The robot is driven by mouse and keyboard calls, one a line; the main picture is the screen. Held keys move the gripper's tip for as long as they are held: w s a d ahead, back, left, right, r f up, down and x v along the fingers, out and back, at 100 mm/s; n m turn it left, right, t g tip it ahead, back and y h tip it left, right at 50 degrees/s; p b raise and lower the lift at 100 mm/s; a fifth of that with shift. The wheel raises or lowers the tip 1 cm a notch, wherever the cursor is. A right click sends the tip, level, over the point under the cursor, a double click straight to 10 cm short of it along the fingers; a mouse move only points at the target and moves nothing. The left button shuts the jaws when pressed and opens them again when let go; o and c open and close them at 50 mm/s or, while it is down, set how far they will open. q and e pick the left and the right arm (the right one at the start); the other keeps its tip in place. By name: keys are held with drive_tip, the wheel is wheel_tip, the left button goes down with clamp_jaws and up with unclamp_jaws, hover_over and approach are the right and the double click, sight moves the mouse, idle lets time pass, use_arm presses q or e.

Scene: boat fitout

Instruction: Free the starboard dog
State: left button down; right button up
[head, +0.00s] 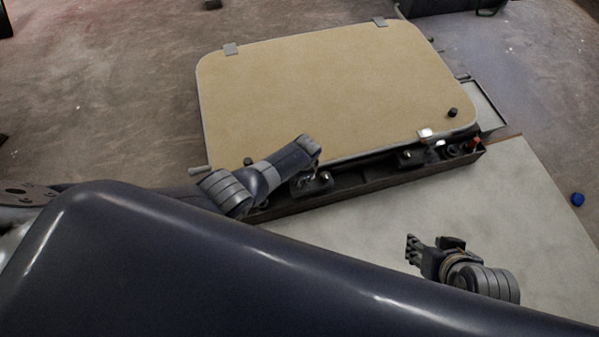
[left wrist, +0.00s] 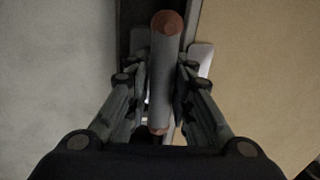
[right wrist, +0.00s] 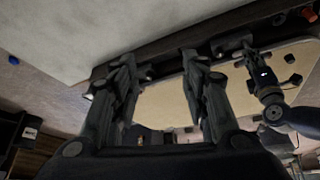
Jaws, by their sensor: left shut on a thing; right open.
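My left gripper (head: 311,149) is over the near edge of the tan hatch panel (head: 320,85). In the left wrist view it is shut on a grey cylinder with copper-coloured ends (left wrist: 162,75), which looks like a dog handle. In the head view the gripper hides that part, so I cannot tell whether it is the starboard dog. A dark latch fitting (head: 317,183) shows just below the gripper, on the dark frame (head: 370,187). Another dark fitting (head: 410,158) sits farther right on the frame. My right gripper (head: 417,252) is open and empty over the pale surface, apart from the hatch.
The pale surface (head: 540,220) right of the frame is mostly clear. A blue ball (head: 577,199) lies at far right. An orange part (head: 475,143) sits at the frame's right end. A black knob (head: 453,112) stands on the panel. A dark box (head: 450,5) is at the back right.

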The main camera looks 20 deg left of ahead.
use_arm(q)
drive_tip(key=shift+d+m, duration=0.2)
drive_tip(key=shift+m, duration=0.1)
use_arm(e)
drive_tip(key=shift+s+d+f+g, duration=0.2)
drive_tip(key=shift+s+g, duration=0.2)
drive_tip(key=shift+s, duration=0.3)
use_arm(q)
drive_tip(key=c, duration=1.3)
unclamp_jaws()
drive_tip(key=shift+c, duration=0.2)
drive_tip(key=shift+a, duration=0.1)
drive_tip(key=shift+s+r, duration=0.15)
drive_tip(key=shift+r, duration=0.85)
wheel_tip(320, 180, up, 10)
drive_tip(key=s+d, duration=0.1)
drive_tip(key=shift+s+d+f, duration=0.15)
drive_tip(key=shift+s, duration=0.2)
